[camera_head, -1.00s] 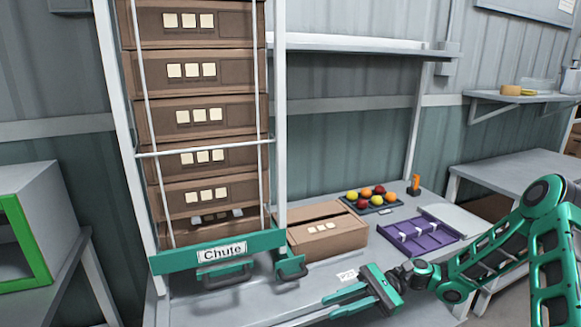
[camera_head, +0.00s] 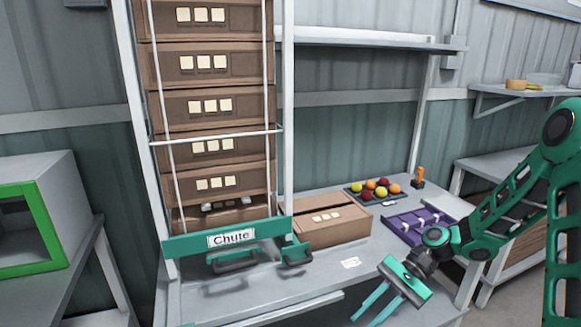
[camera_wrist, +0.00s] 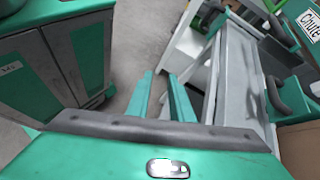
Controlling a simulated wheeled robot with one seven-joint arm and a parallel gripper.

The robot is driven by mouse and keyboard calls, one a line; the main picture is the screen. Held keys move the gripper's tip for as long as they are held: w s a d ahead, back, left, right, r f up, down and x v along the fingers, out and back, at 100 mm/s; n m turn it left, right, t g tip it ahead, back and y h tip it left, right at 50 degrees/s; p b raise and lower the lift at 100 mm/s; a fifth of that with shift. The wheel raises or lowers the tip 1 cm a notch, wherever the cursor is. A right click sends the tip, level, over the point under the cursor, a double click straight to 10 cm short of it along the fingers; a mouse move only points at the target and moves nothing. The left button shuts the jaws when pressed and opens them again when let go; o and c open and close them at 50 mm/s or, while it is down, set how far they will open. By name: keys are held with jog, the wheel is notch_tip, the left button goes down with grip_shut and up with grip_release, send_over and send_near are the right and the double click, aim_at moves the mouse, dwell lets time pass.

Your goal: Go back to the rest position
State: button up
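My gripper (camera_head: 374,306) hangs over the front edge of the workbench in the head view, pointing down and to the left. Its two green fingers are apart, with nothing between them. In the wrist view the open fingers (camera_wrist: 160,98) point past the bench edge toward the floor and also show empty. My green arm comes in from the right side of the head view.
The chute (camera_head: 225,238) holds a stack of brown boxes. A brown carton (camera_head: 333,225), a dark tray of tomatoes (camera_head: 352,190) and a purple divided tray (camera_head: 408,236) stand on the workbench (camera_head: 225,297).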

jog(key=s+d+r+n+t+h, duration=0.1)
jog(key=s+d+r+h, duration=0.4)
jog(key=s+d, duration=0.5)
jog(key=s+d+r+n+t+h, duration=0.2)
jog(key=s+d+r+t+h, duration=0.2)
jog(key=s+d+r, duration=0.5)
jog(key=s+d+h, duration=0.1)
jog(key=d, duration=0.2)
jog(key=shift+d+r, duration=0.2)
jog(key=shift+d, duration=0.15)
jog(key=shift+s, duration=0.1)
jog(key=shift+w+f, duration=0.25)
jog(key=shift+w, duration=0.4)
